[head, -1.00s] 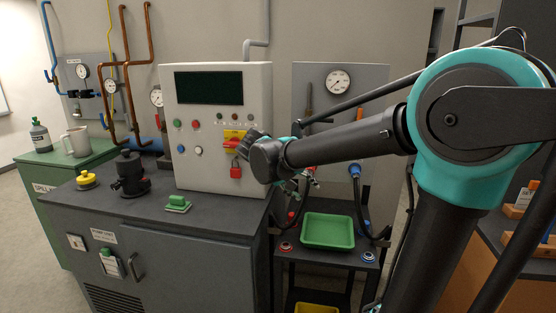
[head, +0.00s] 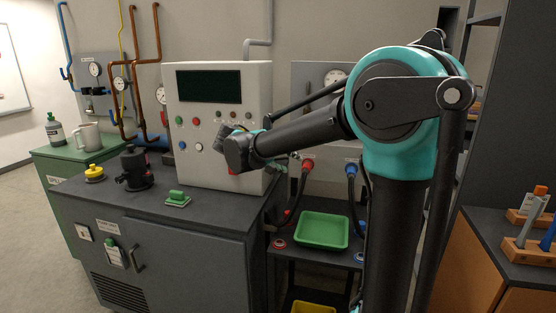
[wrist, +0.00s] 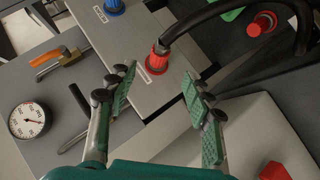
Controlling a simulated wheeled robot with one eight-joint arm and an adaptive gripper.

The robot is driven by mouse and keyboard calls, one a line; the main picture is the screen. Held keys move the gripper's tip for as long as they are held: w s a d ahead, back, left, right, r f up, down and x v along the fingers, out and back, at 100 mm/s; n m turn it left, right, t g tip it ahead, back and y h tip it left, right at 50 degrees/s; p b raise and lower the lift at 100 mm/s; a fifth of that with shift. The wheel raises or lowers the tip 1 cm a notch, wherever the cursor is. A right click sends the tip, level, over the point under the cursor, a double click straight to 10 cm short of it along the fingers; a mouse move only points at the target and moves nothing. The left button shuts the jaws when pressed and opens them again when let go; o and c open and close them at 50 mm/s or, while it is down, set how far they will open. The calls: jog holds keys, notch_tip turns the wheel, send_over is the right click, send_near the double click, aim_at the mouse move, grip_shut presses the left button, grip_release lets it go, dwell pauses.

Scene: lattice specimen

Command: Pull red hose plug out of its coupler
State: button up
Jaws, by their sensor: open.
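The red hose plug (wrist: 158,59) sits in its coupler on a grey panel in the wrist view, with a black hose (wrist: 205,18) curving off to the right. In the head view the red plug (head: 308,166) shows just right of my gripper. My gripper (wrist: 158,80) is open and empty, its green-padded fingers on either side of the line to the plug. The plug lies a little beyond the fingertips, and I see no contact. The coupler is mostly hidden behind the plug.
A blue hose plug (head: 351,169) sits beside the red one. Below are a green tray (head: 322,231) and a red ring-shaped socket (wrist: 262,23). The control cabinet (head: 222,120) stands close on the left. A gauge (wrist: 28,120) and an orange-handled valve (wrist: 62,58) are on the panel.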

aim_at(303, 168)
jog(key=x, duration=0.8)
jog(key=shift+d+f, duration=0.1)
jog(key=shift+d, duration=0.1)
jog(key=c, duration=1.2)
jog(key=shift+o, duration=0.2)
